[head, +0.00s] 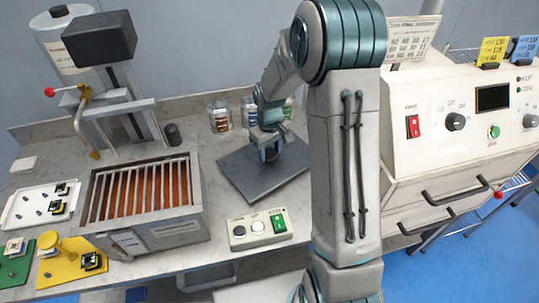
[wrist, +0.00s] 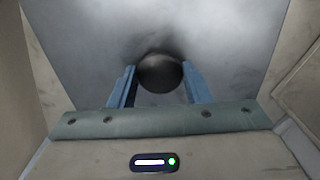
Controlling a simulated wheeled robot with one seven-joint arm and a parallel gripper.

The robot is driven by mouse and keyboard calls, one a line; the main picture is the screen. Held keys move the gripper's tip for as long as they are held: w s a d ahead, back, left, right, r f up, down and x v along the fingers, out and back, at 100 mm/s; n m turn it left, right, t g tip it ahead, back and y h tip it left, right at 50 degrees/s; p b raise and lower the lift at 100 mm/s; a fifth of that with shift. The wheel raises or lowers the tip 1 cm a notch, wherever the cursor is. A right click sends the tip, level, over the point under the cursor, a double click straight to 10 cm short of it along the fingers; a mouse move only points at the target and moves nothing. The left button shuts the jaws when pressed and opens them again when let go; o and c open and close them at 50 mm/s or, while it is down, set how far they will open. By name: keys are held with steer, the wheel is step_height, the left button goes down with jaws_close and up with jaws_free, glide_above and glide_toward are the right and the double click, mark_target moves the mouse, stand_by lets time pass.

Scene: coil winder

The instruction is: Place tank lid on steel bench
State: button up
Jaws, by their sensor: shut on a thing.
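The tank lid (head: 245,178) is a flat dark grey plate with a round dark knob. In the head view it is over the steel bench (head: 190,115), right of the tank. It looks level and at or very near the bench top; I cannot tell if it touches. My gripper (head: 270,152) is over the lid, shut on its knob. In the wrist view the knob (wrist: 160,72) sits between the two blue fingers, with the lid's grey top (wrist: 160,25) behind it. My arm hides some of the bench to the right.
The open tank (head: 205,205), with bars over an orange inside, stands left of the lid. A small control box (head: 240,233) is in front of it and jars (head: 218,115) are behind. Trays with small parts lie at far left. A white machine (head: 450,150) stands at right.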

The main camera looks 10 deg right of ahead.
steer(key=shift+f, duration=1.2)
steer(key=shift+f, duration=0.2)
steer(key=o, duration=1.3)
